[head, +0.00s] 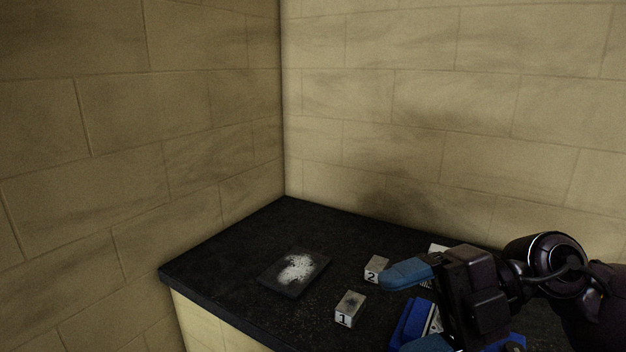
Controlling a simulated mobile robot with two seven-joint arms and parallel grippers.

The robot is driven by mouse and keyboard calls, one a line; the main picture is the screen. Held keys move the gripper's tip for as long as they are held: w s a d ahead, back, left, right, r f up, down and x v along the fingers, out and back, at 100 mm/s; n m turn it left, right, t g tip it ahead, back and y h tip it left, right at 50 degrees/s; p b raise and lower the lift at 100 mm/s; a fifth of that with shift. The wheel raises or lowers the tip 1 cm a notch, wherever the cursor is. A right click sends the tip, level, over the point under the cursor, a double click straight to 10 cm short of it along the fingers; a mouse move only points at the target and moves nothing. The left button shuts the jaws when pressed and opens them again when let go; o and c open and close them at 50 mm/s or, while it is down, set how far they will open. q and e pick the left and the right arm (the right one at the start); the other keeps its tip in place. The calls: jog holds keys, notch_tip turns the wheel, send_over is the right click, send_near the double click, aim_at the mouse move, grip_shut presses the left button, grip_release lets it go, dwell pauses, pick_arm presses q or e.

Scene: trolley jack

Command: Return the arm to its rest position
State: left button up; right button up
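My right arm (540,270) comes in from the right edge, over the black worktop (235,265). Its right gripper (398,313) is open, with its two blue fingers spread apart and pointing left. No object shows held between the fingers. The upper finger overlaps the lower edge of a small block marked 2 (377,264) in the picture; I cannot tell whether they touch. A small block marked 1 (348,309) stands left of the gripper. My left gripper is not in view.
A dark flat plate with white powder (298,269) lies left of the blocks. A blue-and-white object (409,322) lies behind the gripper, partly hidden. Stone-block walls (440,110) meet in the corner behind the worktop. The worktop's left part is clear.

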jog(key=w+d+r+m+t+y, duration=0.2)
jog(key=w+d+m+t+y, duration=0.25)
jog(key=m+t, duration=1.1)
jog(key=w+d+f+m+t+h, duration=0.25)
jog(key=d+f+m+h, duration=0.35)
jog(key=h, duration=0.3)
jog(key=w+d+f+m+t+h, duration=0.1)
jog(key=d+f+m+t+h, duration=0.3)
jog(key=f+m+h, duration=0.35)
jog(key=s+d+f+m+g+h, duration=0.2)
jog(key=s+f+g+h, duration=0.15)
jog(key=f, duration=0.25)
jog(key=s+d+f+m+g+h, duration=0.2)
jog(key=s+f+g, duration=0.3)
jog(key=f, duration=0.1)
jog(key=s+a+f+g+y, duration=0.1)
jog(key=s+f+g+y, duration=0.1)
jog(key=s+f+g, duration=0.75)
jog(key=w+f+t+b, duration=0.1)
jog(key=f+t+b, duration=0.3)
jog(key=f, duration=0.6)
jog(key=w+f+t+b, duration=0.2)
jog(key=f+t+b, duration=0.3)
jog(key=f, duration=0.5)
jog(key=shift+w+f+n+t+b, duration=0.3)
jog(key=shift+f+b, duration=0.1)
jog(key=shift+b, duration=0.1)
